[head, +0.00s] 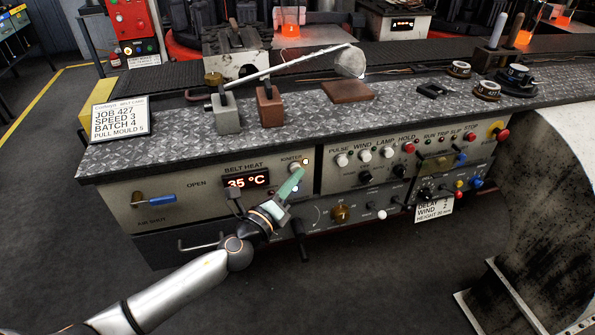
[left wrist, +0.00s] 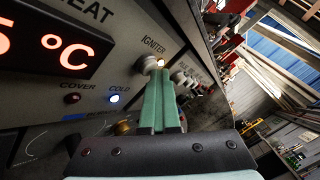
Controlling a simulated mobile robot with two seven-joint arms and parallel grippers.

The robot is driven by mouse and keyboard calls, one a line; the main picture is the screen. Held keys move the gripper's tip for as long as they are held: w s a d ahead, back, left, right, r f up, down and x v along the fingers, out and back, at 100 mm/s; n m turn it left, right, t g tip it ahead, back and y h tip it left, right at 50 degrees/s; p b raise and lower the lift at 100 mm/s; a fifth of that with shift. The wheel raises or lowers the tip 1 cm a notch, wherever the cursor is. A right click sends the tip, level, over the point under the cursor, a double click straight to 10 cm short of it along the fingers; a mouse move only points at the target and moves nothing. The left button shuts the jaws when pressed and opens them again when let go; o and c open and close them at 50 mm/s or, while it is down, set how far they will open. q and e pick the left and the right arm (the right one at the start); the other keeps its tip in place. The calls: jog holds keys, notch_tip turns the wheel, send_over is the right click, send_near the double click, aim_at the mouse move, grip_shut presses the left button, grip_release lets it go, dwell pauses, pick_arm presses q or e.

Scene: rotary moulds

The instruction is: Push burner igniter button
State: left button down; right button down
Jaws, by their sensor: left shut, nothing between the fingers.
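The igniter button (left wrist: 144,64) is a pale round knob under the IGNITER label on the panel, with a small glowing light beside it. In the head view the light (head: 305,161) shows just above my fingertips, and the button itself is mostly hidden. My left gripper (head: 301,172) has green fingers, closed together and empty. In the left wrist view the left gripper (left wrist: 159,73) has its tips right at the button and light, overlapping their lower edge. I cannot tell whether they touch. My right gripper is not in view.
The BELT HEAT display (head: 246,181) reads 35 °C, left of the gripper. A blue-handled lever (head: 160,198) is further left. White knobs (head: 342,160) are to the right.

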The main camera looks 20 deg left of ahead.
pick_arm(q)
jog(key=shift+a, duration=0.4)
jog(key=s+d, duration=0.3)
jog(key=s, duration=0.2)
jog(key=shift+d+p, duration=0.4)
